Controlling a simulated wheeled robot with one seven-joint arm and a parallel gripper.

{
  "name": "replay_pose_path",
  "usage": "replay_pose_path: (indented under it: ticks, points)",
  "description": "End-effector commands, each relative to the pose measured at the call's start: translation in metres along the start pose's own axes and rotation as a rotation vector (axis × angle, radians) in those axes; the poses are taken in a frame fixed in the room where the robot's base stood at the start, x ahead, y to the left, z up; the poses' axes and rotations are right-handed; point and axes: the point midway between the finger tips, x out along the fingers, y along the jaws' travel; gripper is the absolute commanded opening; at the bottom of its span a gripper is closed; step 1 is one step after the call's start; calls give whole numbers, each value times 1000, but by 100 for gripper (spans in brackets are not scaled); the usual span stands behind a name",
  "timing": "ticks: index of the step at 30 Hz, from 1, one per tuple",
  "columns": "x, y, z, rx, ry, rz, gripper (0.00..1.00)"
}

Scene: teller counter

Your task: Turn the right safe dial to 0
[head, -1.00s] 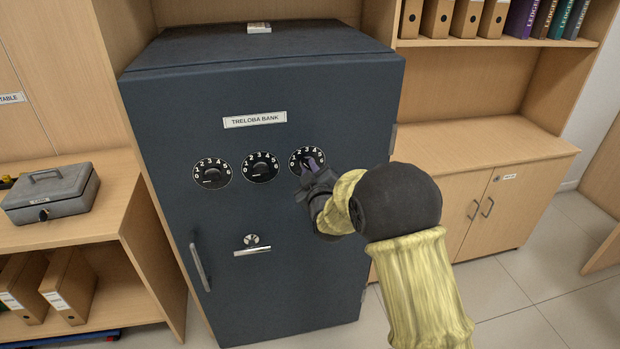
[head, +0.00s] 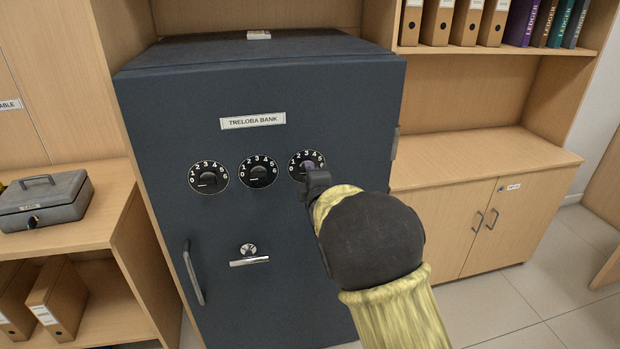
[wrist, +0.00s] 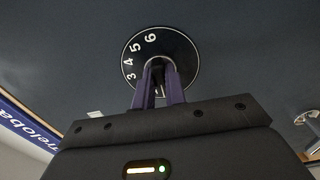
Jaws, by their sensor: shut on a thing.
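The dark safe (head: 270,215) has three dials in a row below its name plate. The right dial (head: 296,163) is a black disc with white numbers, partly covered by my gripper (head: 311,172) in the head view. In the wrist view, my gripper (wrist: 159,82) has its purple fingers closed on the knob at the centre of the right dial (wrist: 181,50). The numbers 3 to 6 show there. The lower part of the dial and the pointer are hidden, so its setting cannot be read.
The middle dial (head: 258,172) and left dial (head: 208,177) are to the left. Below are a keyhole plate with a handle bar (head: 249,255) and a long door handle (head: 194,275). A grey cash box (head: 45,200) sits on the left shelf; a wooden cabinet (head: 470,215) stands right.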

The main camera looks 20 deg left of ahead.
Motion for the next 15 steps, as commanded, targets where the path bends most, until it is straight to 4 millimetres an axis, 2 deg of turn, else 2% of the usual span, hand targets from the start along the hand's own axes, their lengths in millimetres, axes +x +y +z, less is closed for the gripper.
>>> replay_pose_path:
  ticks: [15]
  points:
    - [0, -1, -2, -59, 4, -3, 0]
